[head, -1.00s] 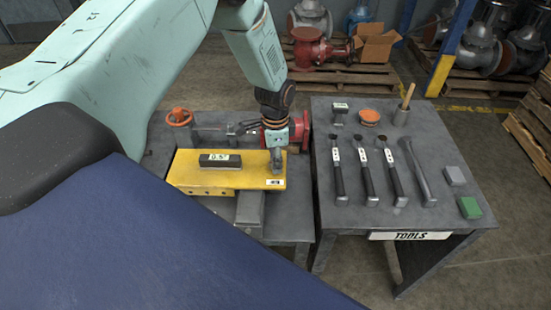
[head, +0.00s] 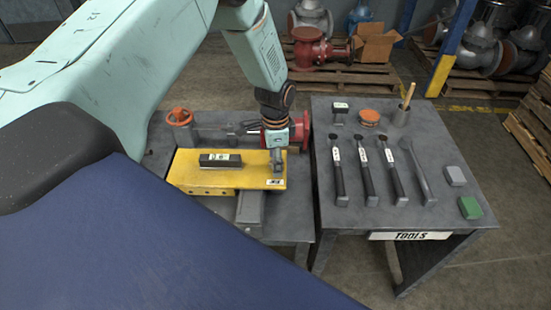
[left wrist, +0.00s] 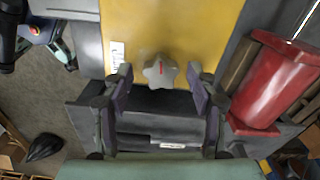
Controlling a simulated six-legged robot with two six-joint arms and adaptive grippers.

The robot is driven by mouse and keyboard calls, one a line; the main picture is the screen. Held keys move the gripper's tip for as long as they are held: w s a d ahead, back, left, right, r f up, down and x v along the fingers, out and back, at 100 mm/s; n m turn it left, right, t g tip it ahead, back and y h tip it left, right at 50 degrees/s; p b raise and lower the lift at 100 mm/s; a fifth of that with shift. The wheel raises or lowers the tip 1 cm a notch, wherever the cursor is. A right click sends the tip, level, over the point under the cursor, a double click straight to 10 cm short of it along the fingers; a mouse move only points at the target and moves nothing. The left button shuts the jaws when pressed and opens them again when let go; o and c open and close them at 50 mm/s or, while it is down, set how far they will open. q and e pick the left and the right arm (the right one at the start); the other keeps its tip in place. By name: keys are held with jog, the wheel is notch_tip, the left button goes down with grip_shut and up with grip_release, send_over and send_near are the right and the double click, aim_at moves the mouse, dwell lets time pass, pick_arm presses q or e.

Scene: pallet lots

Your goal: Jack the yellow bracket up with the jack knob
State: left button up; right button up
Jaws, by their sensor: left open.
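The yellow bracket (head: 205,177) lies on the grey bench at the left in the head view. A dark block with a small white display (head: 221,159) sits on top of it; I cannot read the digits surely. The jack knob (left wrist: 160,71) is a grey star-shaped knob with a red mark, at the bracket's edge in the left wrist view. My left gripper (left wrist: 160,79) is open, its fingers on either side of the knob with gaps. In the head view my left gripper (head: 277,165) is over the bracket's right end and hides the knob. My right gripper is not in view.
A red flanged part (head: 298,131) stands behind the bracket's right end, close to my left gripper. An orange handwheel (head: 179,116) is at the back left. The tool table (head: 410,218) at the right holds several hammer-like tools, an orange-topped tin (head: 369,115) and a green block (head: 470,207).

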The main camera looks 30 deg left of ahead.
pick_arm(q)
jog(key=shift+w+r, duration=0.1)
jog(key=shift+r, duration=0.45)
notch_tip(320, 180, up, 11)
jog(key=shift+s+f, duration=0.15)
jog(key=shift+s, duration=0.05)
dwell(0.3)
